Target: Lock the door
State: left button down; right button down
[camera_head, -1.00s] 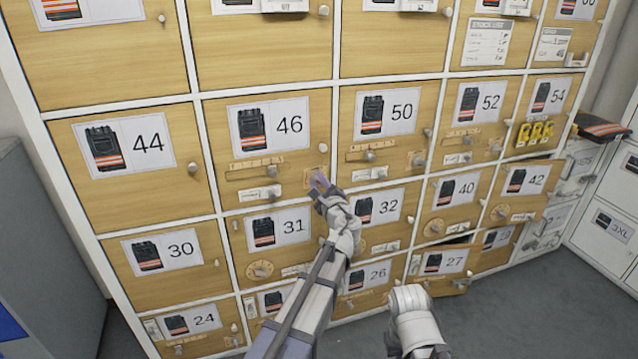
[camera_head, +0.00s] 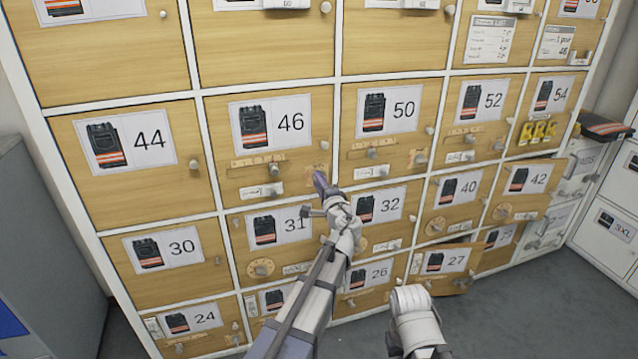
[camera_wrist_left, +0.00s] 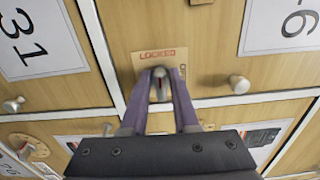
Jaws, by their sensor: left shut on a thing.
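Door 46 (camera_head: 225,190) is a closed wooden locker door with a vest picture label. A small lock plate (camera_wrist_left: 146,64) with a red "LOCKED" mark sits in its lower right corner. My left gripper (camera_head: 320,178) is at that corner. In the left wrist view my left gripper (camera_wrist_left: 159,80) has its two purple fingers shut on a small grey lock knob (camera_wrist_left: 158,88) in front of the plate. The door's round pull knob (camera_wrist_left: 238,83) is beside the fingers, untouched. The fingers hide part of the plate.
Doors 50 (camera_head: 350,110), 31 (camera_head: 235,228) and 32 (camera_head: 410,220) adjoin, with knobs and dials standing out. Door 27 (camera_head: 455,285) at lower right stands partly open. A grey cabinet (camera_head: 45,220) stands at left. A grey-white part of my right arm is low in front.

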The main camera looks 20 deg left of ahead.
dwell(0.4)
pick_arm(q)
jog(key=c, duration=0.8)
grip_release()
jog(key=v, duration=0.7)
jog(key=shift+s+d, duration=0.25)
jog(key=shift+s, duration=0.1)
